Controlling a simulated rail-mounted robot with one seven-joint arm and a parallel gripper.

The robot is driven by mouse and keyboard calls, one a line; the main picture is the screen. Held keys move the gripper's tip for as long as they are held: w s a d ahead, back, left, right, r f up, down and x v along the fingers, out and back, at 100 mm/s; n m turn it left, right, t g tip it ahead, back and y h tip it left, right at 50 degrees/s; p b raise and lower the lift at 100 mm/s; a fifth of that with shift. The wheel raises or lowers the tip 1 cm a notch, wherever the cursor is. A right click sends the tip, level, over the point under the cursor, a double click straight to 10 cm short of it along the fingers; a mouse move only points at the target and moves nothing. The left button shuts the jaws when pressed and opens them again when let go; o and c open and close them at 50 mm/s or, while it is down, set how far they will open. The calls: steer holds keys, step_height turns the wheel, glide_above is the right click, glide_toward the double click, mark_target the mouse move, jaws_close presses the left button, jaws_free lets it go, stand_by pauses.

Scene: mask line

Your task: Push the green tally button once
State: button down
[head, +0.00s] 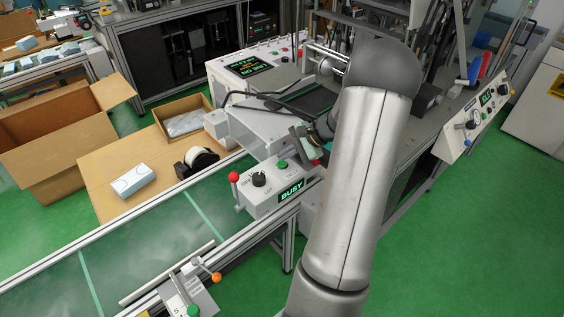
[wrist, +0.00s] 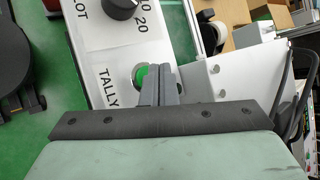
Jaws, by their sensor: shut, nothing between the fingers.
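The green tally button (wrist: 139,76) sits in a round metal ring on a white panel, beside the printed word TALLY, in the wrist view. In the head view the green button (head: 282,164) is on top of the white control box (head: 262,197) with the BUSY display. My gripper (wrist: 161,72) is shut and empty. Its fingertips are right beside the button and overlap its edge in the wrist view; I cannot tell whether they touch it. In the head view my gripper (head: 306,146) is near the button, partly hidden by my arm.
A black knob (head: 259,179) and a red-ball lever (head: 233,177) are close to the button. A conveyor (head: 150,245) runs in front. A tape dispenser (head: 197,161) and a blue-white pack (head: 133,180) lie on the wooden table. Another green button (head: 193,310) is on the front fixture.

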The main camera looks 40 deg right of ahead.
mark_target(286, 164)
steer(key=shift+r, duration=0.25)
steer(key=shift+r+p, duration=1.45)
steer(key=shift+r, duration=0.95)
steer(key=shift+a, duration=0.1)
